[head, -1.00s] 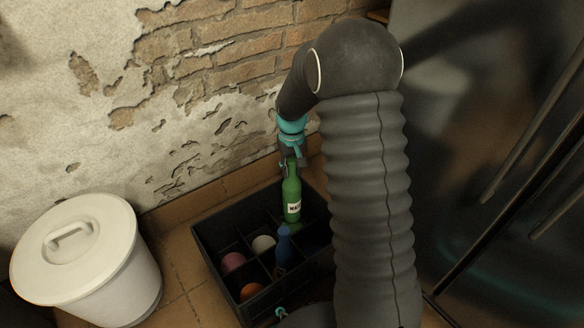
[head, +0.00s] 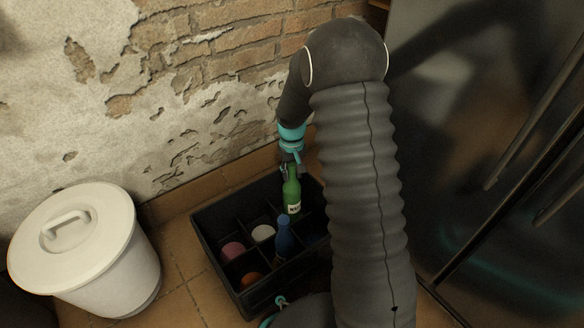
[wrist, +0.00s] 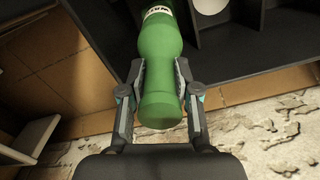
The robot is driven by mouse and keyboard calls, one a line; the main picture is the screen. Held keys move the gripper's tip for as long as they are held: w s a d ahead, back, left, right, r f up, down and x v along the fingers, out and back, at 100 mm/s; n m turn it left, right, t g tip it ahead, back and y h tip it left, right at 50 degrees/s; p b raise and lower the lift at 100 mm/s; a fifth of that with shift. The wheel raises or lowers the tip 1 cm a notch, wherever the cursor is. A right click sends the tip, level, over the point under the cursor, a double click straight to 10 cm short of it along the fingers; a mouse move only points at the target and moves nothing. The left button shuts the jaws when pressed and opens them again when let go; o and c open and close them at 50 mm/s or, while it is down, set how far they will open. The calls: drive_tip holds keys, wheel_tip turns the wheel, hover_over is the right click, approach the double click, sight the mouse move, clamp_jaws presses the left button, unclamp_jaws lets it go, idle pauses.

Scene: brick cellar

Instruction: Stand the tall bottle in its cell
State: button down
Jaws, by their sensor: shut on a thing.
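The tall green bottle (head: 292,190) with a white label is upright over the far part of the black divided crate (head: 215,252). Its lower end seems to be down among the dividers and is hidden, so I cannot tell whether it touches the cell floor. My gripper (head: 290,170) is shut on the bottle's neck from above. In the wrist view the two fingers of my gripper (wrist: 160,92) press on either side of the green neck, and the bottle (wrist: 160,45) widens toward its label beyond them.
A blue bottle (head: 284,238) stands in a nearer cell. Pink (head: 233,250), white (head: 263,233) and orange (head: 250,280) round-topped things sit in other cells. A white lidded bin (head: 85,250) stands left of the crate. The brick wall (head: 200,80) is close behind.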

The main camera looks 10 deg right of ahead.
drive_tip(key=shift+f, duration=0.65)
idle(0.5)
drive_tip(key=c, duration=0.7)
unclamp_jaws()
drive_tip(key=shift+c, duration=0.2)
wheel_tip(320, 180, up, 12)
drive_tip(key=shift+f, duration=0.1)
